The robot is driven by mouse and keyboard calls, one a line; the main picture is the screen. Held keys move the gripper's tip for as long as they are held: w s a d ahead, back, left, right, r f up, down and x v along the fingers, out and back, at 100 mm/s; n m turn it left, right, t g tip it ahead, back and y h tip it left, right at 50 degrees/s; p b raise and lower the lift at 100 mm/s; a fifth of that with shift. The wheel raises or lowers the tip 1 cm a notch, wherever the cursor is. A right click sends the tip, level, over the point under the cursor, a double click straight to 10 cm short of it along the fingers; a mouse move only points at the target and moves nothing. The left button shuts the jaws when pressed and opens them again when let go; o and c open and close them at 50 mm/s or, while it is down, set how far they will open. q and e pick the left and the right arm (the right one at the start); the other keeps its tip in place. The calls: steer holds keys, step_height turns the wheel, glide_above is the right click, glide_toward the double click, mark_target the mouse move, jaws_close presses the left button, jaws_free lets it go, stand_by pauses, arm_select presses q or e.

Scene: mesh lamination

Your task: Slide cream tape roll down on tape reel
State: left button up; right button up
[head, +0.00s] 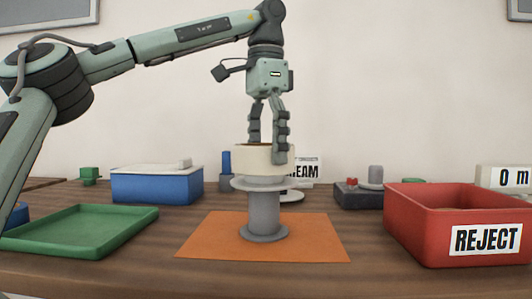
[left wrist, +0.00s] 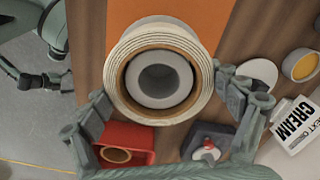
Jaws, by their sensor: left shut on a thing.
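The cream tape roll (head: 253,158) is a pale ring with a brown core. It is level at the top of the grey tape reel (head: 263,212), which stands upright on an orange mat (head: 200,240). In the left wrist view the roll (left wrist: 125,85) surrounds the reel's grey hub (left wrist: 158,80) with a gap between them. In the head view its lower edge is close to the reel's upper flange; I cannot tell if they touch. My left gripper (head: 268,140) points down and is shut on the roll, one finger in front of its side. My right gripper is not in view.
A green tray (head: 85,230) and a blue box (head: 155,187) are to the left. A red REJECT bin (head: 410,225) is at the right. Behind the reel stand a CREAM sign (head: 308,170) and a dark holder (head: 358,195). The mat around the reel is clear.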

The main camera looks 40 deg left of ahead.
arm_select(q)
steer(key=shift+r+p, duration=1.55)
steer(key=shift+r, duration=0.65)
steer(key=shift+r, duration=0.15)
steer(key=shift+f+b, duration=3)
steer(key=shift+b, duration=0.05)
stand_by(1.0)
steer(key=shift+r+p, duration=0.3)
steer(key=shift+p, duration=0.05)
steer(key=shift+r+p, duration=1.5)
